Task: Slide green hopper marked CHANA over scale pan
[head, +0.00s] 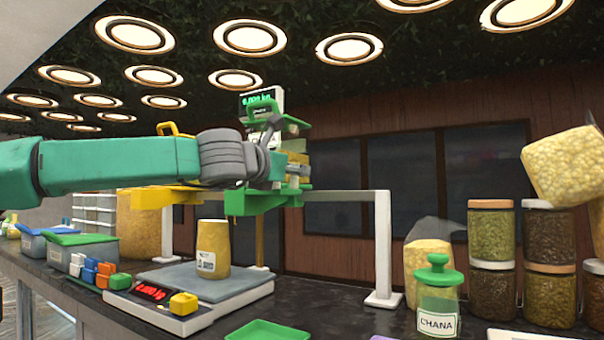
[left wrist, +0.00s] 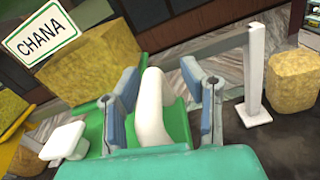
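The green hopper (head: 262,202) hangs on a white rail (head: 345,195), above and right of the cup in the head view. My arm partly hides it. Its CHANA label (left wrist: 41,33) shows in the left wrist view. The scale pan (head: 240,284) lies below and carries a yellow cup (head: 213,248), standing upright. My left gripper (head: 283,163) is at the hopper. In the left wrist view its two fingers (left wrist: 165,105) stand either side of a white upright handle (left wrist: 150,112), with a gap on the right; it looks open. My right gripper is not in view.
A yellow hopper (head: 160,196) hangs left on the rail. A white rail post (head: 383,255) stands right of the scale. A CHANA jar (head: 437,298), stacked jars (head: 491,232) and a green tray (head: 268,332) lie further right and in front. Coloured blocks (head: 92,270) sit left.

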